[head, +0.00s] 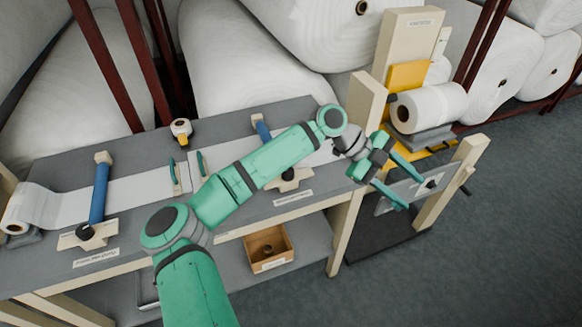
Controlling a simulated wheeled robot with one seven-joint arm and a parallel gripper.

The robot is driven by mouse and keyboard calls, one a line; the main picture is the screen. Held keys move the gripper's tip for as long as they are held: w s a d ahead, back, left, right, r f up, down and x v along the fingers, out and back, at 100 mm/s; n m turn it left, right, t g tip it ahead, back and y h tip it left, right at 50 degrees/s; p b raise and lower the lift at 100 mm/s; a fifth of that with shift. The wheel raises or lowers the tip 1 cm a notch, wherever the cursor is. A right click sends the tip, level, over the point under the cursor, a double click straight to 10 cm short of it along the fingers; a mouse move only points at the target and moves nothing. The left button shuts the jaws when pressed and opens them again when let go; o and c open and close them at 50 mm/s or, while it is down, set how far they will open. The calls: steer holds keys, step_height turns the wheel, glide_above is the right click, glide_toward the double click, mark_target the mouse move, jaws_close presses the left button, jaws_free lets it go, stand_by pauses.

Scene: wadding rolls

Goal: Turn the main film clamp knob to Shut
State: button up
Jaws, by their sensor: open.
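My gripper (415,194) is open, with two teal fingers spread apart and nothing seen between them. Its tips are in front of a grey panel (391,207) at the right; a small dark knob (430,184) shows on the panel beside them. Whether they touch it cannot be told. Two other dark knobs sit on pale plates at the bench front: a left knob (85,232) below a blue bar (99,193), and a middle knob (289,174) partly behind my arm. The labels are too small to read, so which knob is the main film clamp's is unclear.
The grey bench (225,120) carries a white film strip (126,190) and a small tape roll (181,127). A wooden box (268,247) is on the lower shelf. A white roll (430,107) rests by a yellow stand at right. Floor (500,240) at right is clear.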

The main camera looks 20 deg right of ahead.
steer(key=w+a+f+n+t+y, duration=0.2)
steer(key=w+a+y, duration=0.1)
steer(key=w+a, duration=0.25)
step_height(320, 180, up, 6)
steer(key=n+t+y, duration=0.4)
steer(key=t+y, duration=0.2)
glide_above(288, 174)
steer(key=w, duration=0.1)
steer(key=f, duration=1)
steer(key=shift+w+d+f, duration=0.1)
steer(key=shift+d+f, duration=0.1)
steer(key=shift+f, duration=0.2)
steer(key=c, duration=1.1)
